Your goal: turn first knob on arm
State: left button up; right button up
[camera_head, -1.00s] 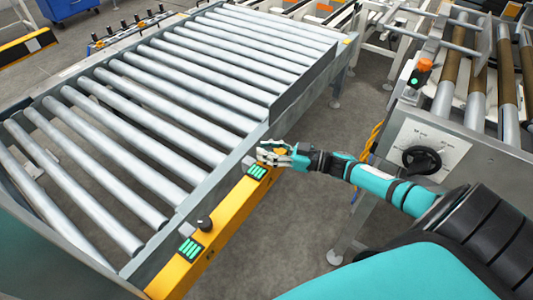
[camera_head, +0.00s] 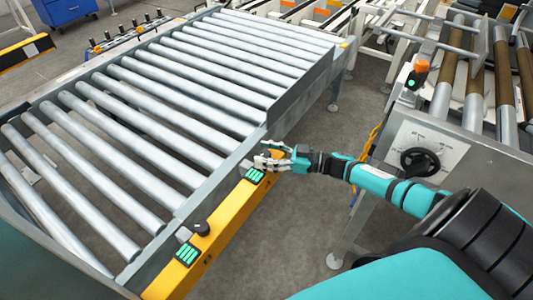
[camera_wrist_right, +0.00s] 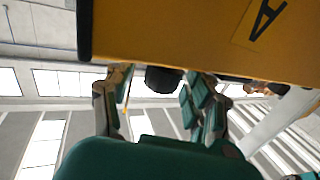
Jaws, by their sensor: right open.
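A yellow arm (camera_head: 228,213) runs along the near side of the roller conveyor. It carries a black knob (camera_head: 201,228) near its close end and green-lit panels (camera_head: 187,254) and (camera_head: 255,175). My right gripper (camera_head: 272,158) is open at the arm's far end, close to the farther green panel. In the right wrist view a black knob (camera_wrist_right: 163,79) projects from the yellow arm (camera_wrist_right: 190,40), between the open fingers of my right gripper (camera_wrist_right: 158,92). Whether the fingers touch the knob cannot be told. My left gripper is not in view.
The roller conveyor (camera_head: 170,95) fills the left. At the right stands a grey machine with a black handwheel (camera_head: 420,161) and an orange-topped button post (camera_head: 418,75). Bare floor (camera_head: 285,215) lies between them.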

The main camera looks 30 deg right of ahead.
aim_at(266, 153)
jog(key=shift+r, duration=0.25)
notch_tip(266, 153, up, 10)
jog(key=shift+f, duration=0.25)
dwell(0.5)
